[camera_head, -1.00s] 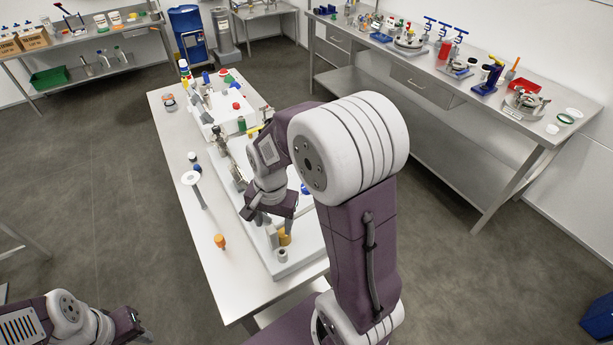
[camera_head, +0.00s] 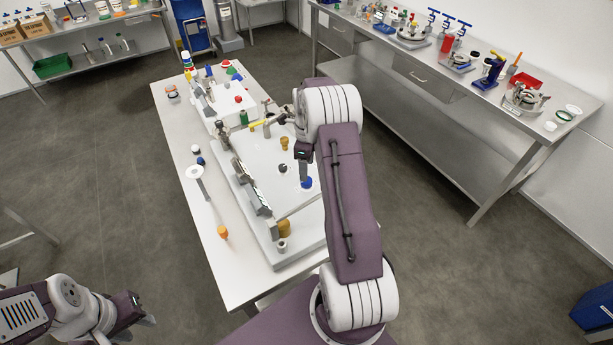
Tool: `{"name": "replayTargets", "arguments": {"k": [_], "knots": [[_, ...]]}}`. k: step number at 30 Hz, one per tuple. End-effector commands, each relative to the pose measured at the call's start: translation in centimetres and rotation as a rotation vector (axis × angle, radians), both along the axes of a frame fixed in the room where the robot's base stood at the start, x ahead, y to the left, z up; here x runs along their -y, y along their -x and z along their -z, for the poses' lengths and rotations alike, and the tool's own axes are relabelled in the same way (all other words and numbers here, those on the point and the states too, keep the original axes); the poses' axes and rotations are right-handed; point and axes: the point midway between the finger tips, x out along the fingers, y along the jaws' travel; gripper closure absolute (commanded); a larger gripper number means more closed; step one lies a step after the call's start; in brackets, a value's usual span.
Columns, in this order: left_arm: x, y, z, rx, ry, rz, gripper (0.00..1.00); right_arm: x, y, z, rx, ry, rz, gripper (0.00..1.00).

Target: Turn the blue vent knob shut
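The blue vent knob (camera_head: 307,184) sits on the white panel (camera_head: 265,150) on the middle table, at the panel's right side. My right gripper (camera_head: 304,178) points down right over the blue knob, with a grey finger at or just above it. I cannot tell whether it touches the knob, or whether its jaws are open or shut, because my own arm and the gripper body hide part of it. My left gripper (camera_head: 130,325) is at the bottom left, off the table, with its fingers apart and empty.
An orange knob (camera_head: 222,232), a white disc on a stem (camera_head: 194,172) and small caps lie along the table's left edge. Brown knobs (camera_head: 284,228) and metal pipework (camera_head: 250,185) stand on the panel near my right gripper. A crowded steel bench (camera_head: 440,85) stands at the right.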

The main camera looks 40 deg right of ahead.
Motion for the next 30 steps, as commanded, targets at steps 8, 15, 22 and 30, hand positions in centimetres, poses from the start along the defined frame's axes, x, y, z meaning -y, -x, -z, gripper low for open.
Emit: {"name": "replayTargets", "arguments": {"k": [8, 15, 22, 30], "knots": [[0.0, 0.0, -1.7, 0.000, 0.000, 0.000, 0.64, -0.1, 0.0, 5.0, -0.002, -0.001, -0.002, 0.41], [0.0, 0.0, -1.8, 0.000, 0.000, 0.000, 0.64, 0.0, -0.1, 6.2, 0.002, 0.001, -0.003, 0.41], [0.0, 0.0, -1.8, 0.000, 0.000, 0.000, 0.64, 0.0, 0.0, 6.2, 0.002, 0.001, -0.003, 0.68], [0.0, 0.0, -1.8, 0.000, 0.000, 0.000, 0.64, 0.0, 0.0, 6.2, 0.002, 0.001, -0.008, 1.00]]}}
